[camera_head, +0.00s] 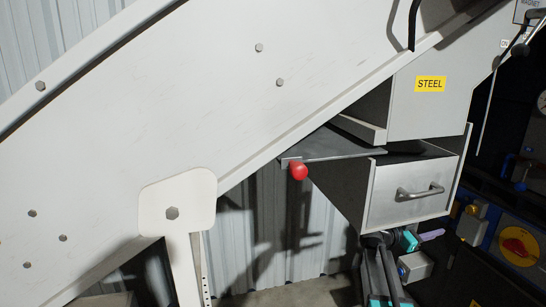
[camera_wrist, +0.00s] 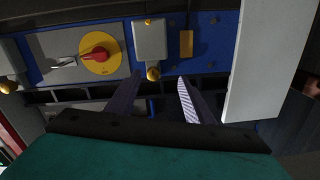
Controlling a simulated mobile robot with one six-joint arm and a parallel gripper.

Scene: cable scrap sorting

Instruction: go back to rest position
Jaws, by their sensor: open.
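My gripper (camera_wrist: 158,88) is open in the wrist view, with its two dark purple fingers apart and nothing held between them. In the head view the gripper (camera_head: 431,236) shows only in part, below and in front of the steel-coloured drawer (camera_head: 408,195) and apart from its handle as far as I can tell. The wrist view faces a blue control panel (camera_wrist: 215,45) with a red rotary switch on a yellow disc (camera_wrist: 96,54).
A large pale sloping chute (camera_head: 150,90) fills the left. A box labelled STEEL (camera_head: 430,84) sits above the drawer. A red knob (camera_head: 298,171) sticks out on a flat plate (camera_head: 335,145). A pale panel edge (camera_wrist: 262,60) stands right in the wrist view.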

